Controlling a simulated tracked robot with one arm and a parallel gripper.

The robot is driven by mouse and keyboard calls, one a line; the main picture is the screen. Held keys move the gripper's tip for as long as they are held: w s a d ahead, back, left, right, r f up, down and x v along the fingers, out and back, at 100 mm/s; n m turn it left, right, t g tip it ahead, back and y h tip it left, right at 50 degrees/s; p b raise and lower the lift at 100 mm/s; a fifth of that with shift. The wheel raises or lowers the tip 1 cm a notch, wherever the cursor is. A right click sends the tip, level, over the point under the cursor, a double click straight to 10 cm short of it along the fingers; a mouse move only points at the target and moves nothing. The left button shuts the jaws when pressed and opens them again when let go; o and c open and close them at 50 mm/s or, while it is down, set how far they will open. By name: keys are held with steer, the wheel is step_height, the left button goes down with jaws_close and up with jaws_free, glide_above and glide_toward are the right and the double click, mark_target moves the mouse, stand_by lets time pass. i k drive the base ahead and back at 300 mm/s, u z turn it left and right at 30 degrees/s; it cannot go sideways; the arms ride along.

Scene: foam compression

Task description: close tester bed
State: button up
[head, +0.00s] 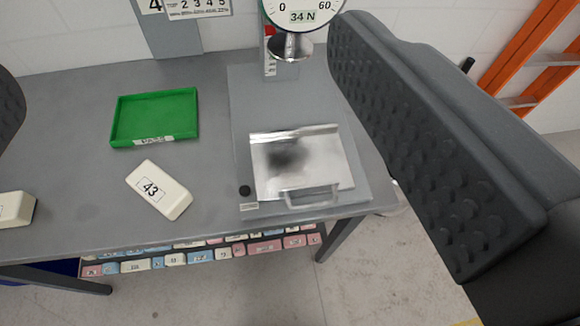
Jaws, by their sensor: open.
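The tester stands at the right of the grey table. Its bed (330,160) is a shiny metal tray with a bar handle (309,194) on its front side. The bed lies on the grey base plate (245,100), forward of the round press plate (290,47), and looks empty; a dark blurred patch shows on it. The gauge (302,12) above reads 34 N. My gripper (180,85) is open, with one dark padded finger large at the right and the other cut off at the left edge. It holds nothing and does not appear to touch the bed.
A white block marked 43 (158,189) lies left of the tester, below a green tray (155,117). Another pale block (15,208) is at the left edge. Several coloured blocks sit on a shelf (200,253) under the table. An orange ladder (530,50) stands behind right.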

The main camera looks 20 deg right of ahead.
mark_target(288, 164)
steer(key=z, duration=0.7)
steer(key=k, duration=0.8)
steer(key=u, duration=0.6)
steer(key=i, duration=1)
